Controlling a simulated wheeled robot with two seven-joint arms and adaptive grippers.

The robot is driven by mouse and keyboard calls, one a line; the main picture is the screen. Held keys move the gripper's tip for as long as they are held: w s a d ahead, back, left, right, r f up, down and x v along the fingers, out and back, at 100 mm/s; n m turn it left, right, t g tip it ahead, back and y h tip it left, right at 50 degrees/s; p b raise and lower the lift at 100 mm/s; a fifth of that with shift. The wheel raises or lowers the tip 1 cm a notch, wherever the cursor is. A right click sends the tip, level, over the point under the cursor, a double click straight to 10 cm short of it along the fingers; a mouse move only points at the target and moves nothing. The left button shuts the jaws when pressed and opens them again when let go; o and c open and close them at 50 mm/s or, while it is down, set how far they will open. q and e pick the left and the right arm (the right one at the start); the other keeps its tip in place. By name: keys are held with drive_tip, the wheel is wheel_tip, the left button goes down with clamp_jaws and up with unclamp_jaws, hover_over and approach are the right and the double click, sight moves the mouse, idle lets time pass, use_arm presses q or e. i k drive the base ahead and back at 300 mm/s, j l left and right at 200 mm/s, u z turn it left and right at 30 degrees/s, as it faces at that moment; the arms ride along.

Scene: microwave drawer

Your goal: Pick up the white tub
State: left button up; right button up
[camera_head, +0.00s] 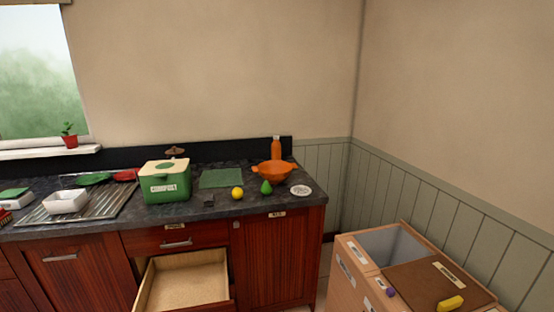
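A white, square, open-topped tub (65,202) stands upright on the ribbed metal draining board (108,207) at the left of the dark counter. It looks empty, though the inside is only partly visible. Nothing touches it from above. Neither my left nor my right gripper is in view.
A green compost bin (167,188) stands right of the draining board. An orange colander (274,170), lemon (237,193), green pear (266,187) and orange bottle (276,148) are farther right. An open, empty-looking drawer (187,280) juts out below. A wooden bin unit (405,265) stands at lower right.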

sight(71, 201)
drive_tip(key=u, duration=1.1)
